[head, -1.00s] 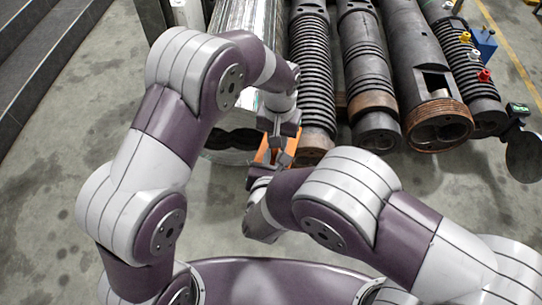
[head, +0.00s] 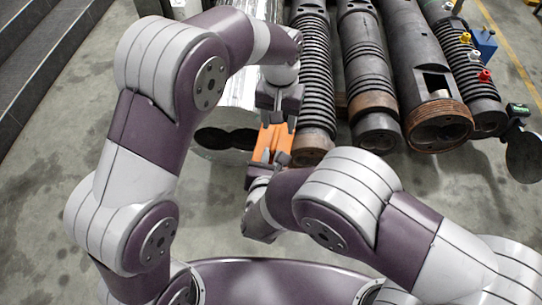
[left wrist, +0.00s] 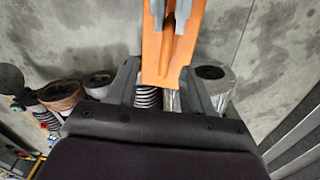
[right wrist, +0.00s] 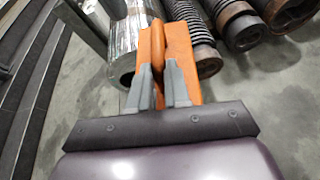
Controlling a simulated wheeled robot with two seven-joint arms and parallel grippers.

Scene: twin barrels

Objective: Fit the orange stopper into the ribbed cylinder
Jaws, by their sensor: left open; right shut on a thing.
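The orange stopper (head: 266,146) is a blocky piece with a rounded ridge. My right gripper (head: 275,158) is shut on its near end and holds it up in front of the cylinders; the grip also shows in the right wrist view (right wrist: 165,75). My left gripper (head: 278,119) is open at the stopper's far end; in the left wrist view its fingers stand either side of the stopper (left wrist: 168,50), apparently apart from it. A black ribbed cylinder (head: 313,75) lies just right of the stopper.
More dark cylinders lie to the right, one with a rusty threaded end (head: 440,128). A round dark plate (head: 525,157) is at the far right. Dark steps (head: 40,70) are at the left. The concrete floor (head: 210,215) in front is bare.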

